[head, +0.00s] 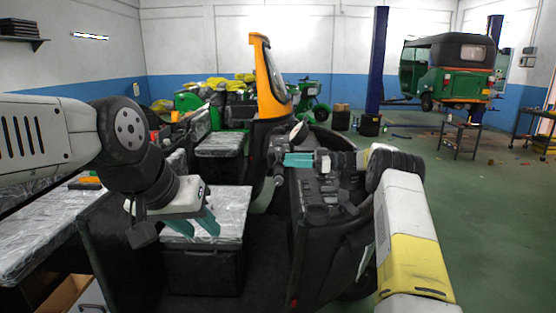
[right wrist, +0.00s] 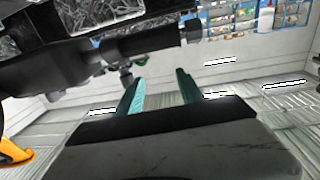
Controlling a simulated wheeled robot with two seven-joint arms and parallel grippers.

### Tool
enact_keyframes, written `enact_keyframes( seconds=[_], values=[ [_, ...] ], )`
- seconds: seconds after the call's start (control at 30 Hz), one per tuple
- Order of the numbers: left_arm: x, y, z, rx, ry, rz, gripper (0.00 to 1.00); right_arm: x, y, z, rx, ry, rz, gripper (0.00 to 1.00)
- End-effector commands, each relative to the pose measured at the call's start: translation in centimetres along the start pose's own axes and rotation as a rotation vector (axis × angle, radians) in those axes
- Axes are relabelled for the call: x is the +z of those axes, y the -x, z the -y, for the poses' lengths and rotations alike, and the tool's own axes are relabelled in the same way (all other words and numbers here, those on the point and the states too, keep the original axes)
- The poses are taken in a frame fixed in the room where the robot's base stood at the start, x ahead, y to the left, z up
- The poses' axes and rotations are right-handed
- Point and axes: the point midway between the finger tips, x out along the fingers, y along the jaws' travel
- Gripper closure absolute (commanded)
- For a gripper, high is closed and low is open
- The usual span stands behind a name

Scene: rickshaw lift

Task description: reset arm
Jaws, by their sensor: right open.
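My left gripper (head: 194,224) points down over a plastic-wrapped seat (head: 228,208) on a black box. Its two teal fingers stand apart with nothing seen between them. My right gripper (head: 298,159) is stretched to the left in front of the rickshaw cab (head: 272,78), beside the black dashboard part (head: 325,195). In the right wrist view, the right gripper (right wrist: 160,88) shows two teal fingers spread apart and empty. A dark bar with a grip (right wrist: 140,44) crosses that view just beyond the fingers; I cannot tell whether they touch.
A wrapped bench (head: 45,235) lies at the left under my left arm. A green rickshaw (head: 447,70) is raised by a blue lift post (head: 376,62) at the back right. A small table (head: 461,138) stands there. The green floor (head: 485,215) at the right is mostly clear.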

Motion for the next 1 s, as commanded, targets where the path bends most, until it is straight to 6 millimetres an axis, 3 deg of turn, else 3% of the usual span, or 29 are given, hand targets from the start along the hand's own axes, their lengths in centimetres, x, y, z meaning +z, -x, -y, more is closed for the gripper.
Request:
enact_keyframes(
  seconds=[0.27,0.47,0.77,0.9,1.0],
  values=[
    [0.0,0.0,0.0,0.000,0.000,0.000,0.64,-3.2,-0.3,-1.3,0.085,0.047,-0.020,0.55],
    [0.0,0.0,0.0,0.000,0.000,0.000,0.64,-6.9,-0.5,-2.6,0.189,0.095,-0.041,0.55],
    [0.0,0.0,0.0,0.000,0.000,0.000,0.64,-16.6,0.7,-5.0,0.502,0.191,-0.077,0.55],
    [0.0,0.0,0.0,0.000,0.000,0.000,0.64,-23.0,3.1,-4.9,0.748,0.216,-0.077,0.55],
    [0.0,0.0,0.0,0.000,0.000,0.000,0.64,-26.2,5.7,-3.7,0.936,0.197,-0.051,0.55]
  ],
)
